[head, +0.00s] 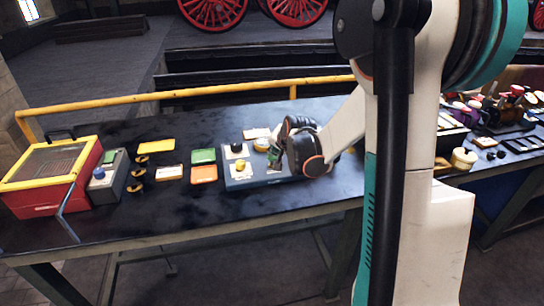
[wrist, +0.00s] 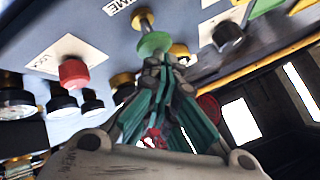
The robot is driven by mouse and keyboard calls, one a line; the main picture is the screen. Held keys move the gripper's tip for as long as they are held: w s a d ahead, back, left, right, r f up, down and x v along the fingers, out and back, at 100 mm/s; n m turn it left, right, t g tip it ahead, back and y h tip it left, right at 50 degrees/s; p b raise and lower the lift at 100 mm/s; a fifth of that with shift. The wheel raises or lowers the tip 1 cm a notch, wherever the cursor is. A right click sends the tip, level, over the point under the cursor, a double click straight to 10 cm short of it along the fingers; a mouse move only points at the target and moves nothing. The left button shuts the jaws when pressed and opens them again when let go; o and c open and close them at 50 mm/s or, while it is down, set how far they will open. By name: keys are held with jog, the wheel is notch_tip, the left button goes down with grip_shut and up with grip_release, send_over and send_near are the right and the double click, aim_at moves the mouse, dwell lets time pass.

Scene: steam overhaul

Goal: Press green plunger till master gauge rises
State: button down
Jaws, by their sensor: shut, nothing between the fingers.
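The green plunger (wrist: 153,43) shows in the wrist view as a round green cap on a metal stem, on a blue-grey panel (wrist: 105,25). My gripper (wrist: 165,66) is shut and empty. Its fingertips are right at the green cap and overlap its edge in the picture; I cannot tell whether they touch. In the head view, my gripper (head: 274,158) is low at the right side of the panel box (head: 240,182), and the arm hides part of that box. I cannot make out the master gauge or its reading.
Near the plunger are a red knob (wrist: 73,73) and a black knob (wrist: 227,35). The head view shows a yellow knob (head: 241,165), coloured trays (head: 203,174) and a red box (head: 45,185) to the left. A yellow rail (head: 190,93) runs behind the bench.

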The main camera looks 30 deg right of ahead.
aim_at(275, 156)
jog(key=shift+f+b, duration=0.75)
jog(key=shift+f, duration=0.2)
dwell(0.7)
jog(key=shift+r, duration=0.1)
jog(key=shift+r+p, duration=1.2)
jog(key=shift+r, duration=0.45)
jog(key=shift+r, duration=0.15)
jog(key=shift+r+p, duration=1.75)
jog(key=shift+r, duration=0.6)
